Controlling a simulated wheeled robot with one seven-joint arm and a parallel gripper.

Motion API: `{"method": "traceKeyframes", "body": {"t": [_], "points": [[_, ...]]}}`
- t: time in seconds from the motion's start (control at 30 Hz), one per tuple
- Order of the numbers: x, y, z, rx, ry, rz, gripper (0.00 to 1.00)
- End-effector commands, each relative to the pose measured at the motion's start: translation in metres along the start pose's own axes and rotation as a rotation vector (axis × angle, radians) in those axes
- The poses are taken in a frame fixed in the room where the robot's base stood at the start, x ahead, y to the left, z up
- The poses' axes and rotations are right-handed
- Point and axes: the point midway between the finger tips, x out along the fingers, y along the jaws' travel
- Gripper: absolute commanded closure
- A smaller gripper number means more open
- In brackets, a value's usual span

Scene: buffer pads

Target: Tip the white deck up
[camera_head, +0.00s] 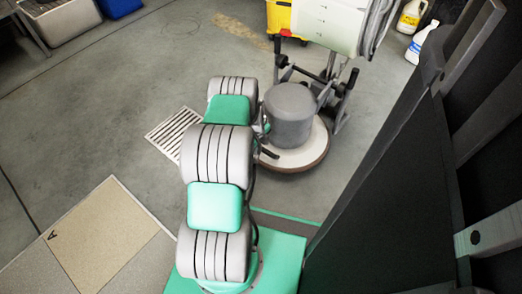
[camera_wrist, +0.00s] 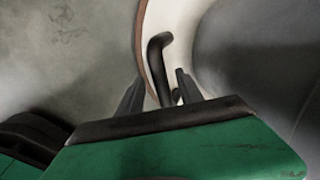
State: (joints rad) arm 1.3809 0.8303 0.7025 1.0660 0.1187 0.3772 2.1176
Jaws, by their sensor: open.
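The white deck (camera_head: 294,159) is a round, brown-edged disc low on the floor machine, below its grey motor housing (camera_head: 290,115). It looks flat, close to the floor. A dark bent handle (camera_head: 269,153) sticks out on its left side. In the wrist view the deck (camera_wrist: 182,22) curves away at the top, and the handle (camera_wrist: 158,55) rises in front of it. My gripper (camera_wrist: 158,82) is open, with one finger on each side of the handle in the picture. I cannot tell whether they touch it. In the head view my arm mostly hides the gripper.
The machine's frame and pale tank (camera_head: 328,25) stand behind the deck. A yellow bucket (camera_head: 279,17) is at the back, with bottles (camera_head: 411,16) at the upper right. A floor grate (camera_head: 172,133) lies left of my arm. Grey floor at the left is open.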

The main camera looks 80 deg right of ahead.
Motion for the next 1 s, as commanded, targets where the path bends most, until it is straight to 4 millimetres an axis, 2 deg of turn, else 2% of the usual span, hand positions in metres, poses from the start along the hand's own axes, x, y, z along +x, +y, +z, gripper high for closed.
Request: {"method": "traceKeyframes", "body": {"t": [0.07, 0.3, 0.83, 1.0], "points": [[0.0065, 0.0000, 0.0002, 0.000, 0.000, 0.000, 0.57], [0.0059, 0.0000, 0.0004, -0.002, 0.000, 0.000, 0.57], [0.0058, 0.0003, 0.0004, -0.002, 0.000, 0.001, 1.00], [0.0059, 0.0005, 0.0004, -0.003, 0.000, 0.001, 1.00]]}}
